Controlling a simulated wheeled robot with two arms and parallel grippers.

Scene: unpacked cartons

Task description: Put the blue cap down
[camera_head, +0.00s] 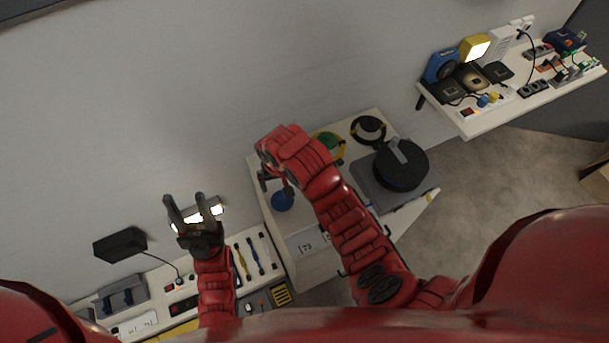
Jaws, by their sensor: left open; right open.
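The blue cap (282,202) is a small round blue thing at the left part of the white cabinet top (306,222). My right gripper (276,186) is just above it in the picture, open, with its fingers partly hidden by my red wrist. I cannot tell whether a finger still touches the cap. My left gripper (193,210) is open and empty, fingers pointing up the picture, over the lower left bench near a lit lamp (207,216).
A black round device (402,165) on a grey base stands at the cabinet's right, with coiled cables (368,129) behind it. The bench (262,275) at lower left holds tools and a black box lamp (120,244). A crowded shelf (487,122) is at upper right.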

